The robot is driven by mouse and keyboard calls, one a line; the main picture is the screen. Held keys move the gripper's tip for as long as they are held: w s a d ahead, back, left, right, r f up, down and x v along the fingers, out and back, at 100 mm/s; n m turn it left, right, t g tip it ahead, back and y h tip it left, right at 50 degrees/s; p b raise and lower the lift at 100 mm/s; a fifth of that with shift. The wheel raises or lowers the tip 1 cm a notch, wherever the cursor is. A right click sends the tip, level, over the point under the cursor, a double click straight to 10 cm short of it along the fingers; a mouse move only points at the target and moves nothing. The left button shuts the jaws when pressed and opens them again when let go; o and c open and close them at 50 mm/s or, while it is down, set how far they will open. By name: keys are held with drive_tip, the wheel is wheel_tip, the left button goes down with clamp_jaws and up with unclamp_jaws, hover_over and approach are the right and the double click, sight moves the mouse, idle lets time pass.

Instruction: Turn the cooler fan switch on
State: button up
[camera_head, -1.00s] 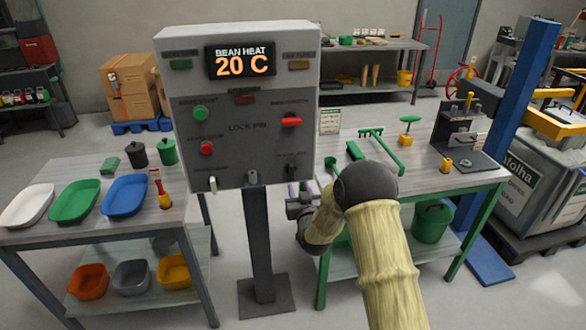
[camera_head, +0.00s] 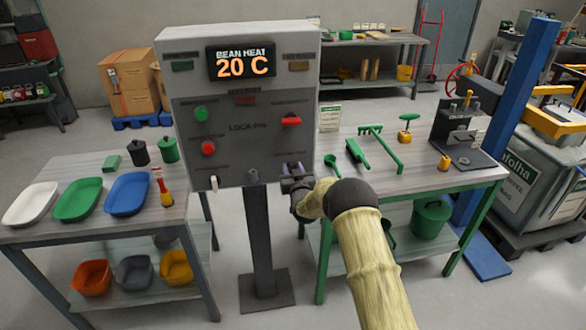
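A grey control panel (camera_head: 243,140) stands on a dark post, with a display reading "BEAN HEAT 20 C". It has a green button (camera_head: 200,113), a red button (camera_head: 208,148), a red switch (camera_head: 291,121), a white toggle (camera_head: 214,183) at the lower left and a dark toggle (camera_head: 253,177) at the bottom middle. The small labels are too blurred to tell which is the cooler fan switch. My gripper (camera_head: 293,172) is at the panel's lower right corner, with something purplish between or behind its fingers. It covers that spot, and contact cannot be told.
A table with white, green and blue trays (camera_head: 128,193) stands left. A green-legged table (camera_head: 415,183) with green tools and a grey machine (camera_head: 462,125) stands right, behind my arm. A blue post (camera_head: 520,100) rises at the far right. Floor in front is clear.

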clamp_jaws()
drive_tip(key=shift+w+f+m+b, duration=0.15)
drive_tip(key=shift+m+b, duration=0.15)
drive_tip(key=shift+b, duration=0.25)
drive_tip(key=m+b, duration=0.1)
drive_tip(key=b, duration=0.1)
drive_tip(key=d+m+b, duration=0.1)
drive_tip(key=b, duration=0.2)
drive_tip(key=shift+f+m, duration=0.3)
drive_tip(key=shift+m, duration=0.1)
drive_tip(key=m+b, duration=0.1)
drive_tip(key=b, duration=0.1)
drive_tip(key=m+b, duration=0.2)
drive_tip(key=b, duration=0.1)
drive_tip(key=d+m+b, duration=0.1)
drive_tip(key=m+b, duration=0.1)
drive_tip(key=shift+w+f+b, duration=0.2)
drive_tip(key=shift+f+b, duration=0.1)
drive_tip(key=shift+b, duration=0.1)
drive_tip(key=m+b, duration=0.3)
drive_tip(key=f+m+b, duration=0.1)
drive_tip(key=m+b, duration=0.2)
drive_tip(key=b, duration=0.1)
drive_tip(key=m+b, duration=0.3)
drive_tip(key=shift+w+d+f+m, duration=0.1)
drive_tip(key=shift+d+f+m, duration=0.2)
